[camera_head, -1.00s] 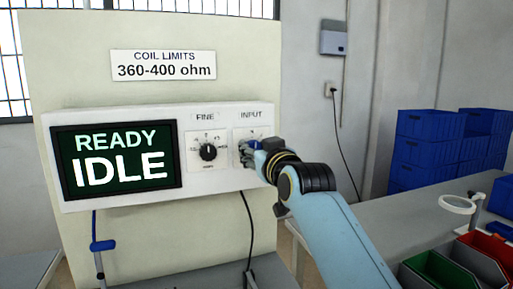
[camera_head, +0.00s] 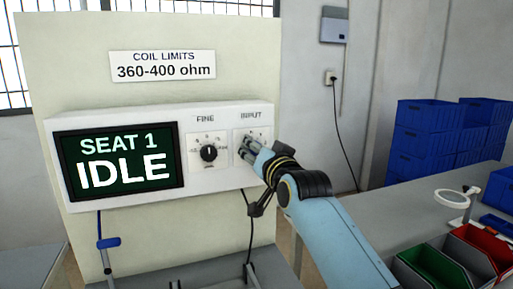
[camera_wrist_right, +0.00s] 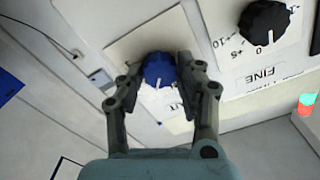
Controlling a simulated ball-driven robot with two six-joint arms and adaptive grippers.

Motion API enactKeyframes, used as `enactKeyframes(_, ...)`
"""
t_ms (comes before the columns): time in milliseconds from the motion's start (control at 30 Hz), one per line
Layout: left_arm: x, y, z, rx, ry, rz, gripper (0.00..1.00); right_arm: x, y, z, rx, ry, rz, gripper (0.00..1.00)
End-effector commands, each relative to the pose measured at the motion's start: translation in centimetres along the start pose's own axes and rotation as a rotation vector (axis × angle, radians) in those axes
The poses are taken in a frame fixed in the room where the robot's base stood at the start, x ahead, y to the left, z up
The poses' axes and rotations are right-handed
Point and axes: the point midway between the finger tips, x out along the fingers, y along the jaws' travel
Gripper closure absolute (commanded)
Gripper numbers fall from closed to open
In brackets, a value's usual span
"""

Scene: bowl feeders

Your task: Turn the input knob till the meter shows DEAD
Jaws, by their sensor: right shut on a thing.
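The meter display (camera_head: 120,162) on the white panel reads "SEAT 1" above "IDLE". The input knob sits under the INPUT label on the right of the panel; in the head view my gripper mostly hides it. In the right wrist view the input knob (camera_wrist_right: 159,70) is blue with a white pointer line. My right gripper (camera_head: 247,146) is at this knob, and in the wrist view its two fingers (camera_wrist_right: 158,84) are shut on the knob's sides. The black FINE knob (camera_head: 208,153) is to the left, untouched. My left gripper is not in view.
A sign (camera_head: 163,66) above the panel reads "COIL LIMITS 360-400 ohm". Blue bins (camera_head: 425,145) are stacked at the right, with a green bin (camera_head: 432,272) and a red bin (camera_head: 484,248) on the grey bench. A white ring on a stand (camera_head: 453,199) is nearby.

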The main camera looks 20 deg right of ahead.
Motion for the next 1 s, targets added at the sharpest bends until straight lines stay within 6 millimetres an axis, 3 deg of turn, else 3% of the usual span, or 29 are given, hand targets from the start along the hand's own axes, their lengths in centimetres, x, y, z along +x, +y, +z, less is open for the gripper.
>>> enactKeyframes(433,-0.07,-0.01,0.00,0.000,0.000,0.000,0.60,0.01,0.01,-0.04,0.012,0.001,0.000,0.96)
enactKeyframes(467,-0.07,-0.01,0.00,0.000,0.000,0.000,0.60,0.01,0.01,-0.04,0.012,0.001,0.000,0.63)
enactKeyframes(633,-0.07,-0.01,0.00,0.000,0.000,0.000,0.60,0.01,0.01,-0.03,0.011,0.001,0.000,0.41)
enactKeyframes(1000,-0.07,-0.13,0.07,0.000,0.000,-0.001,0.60,-0.81,0.05,0.09,0.011,0.000,0.001,0.41)
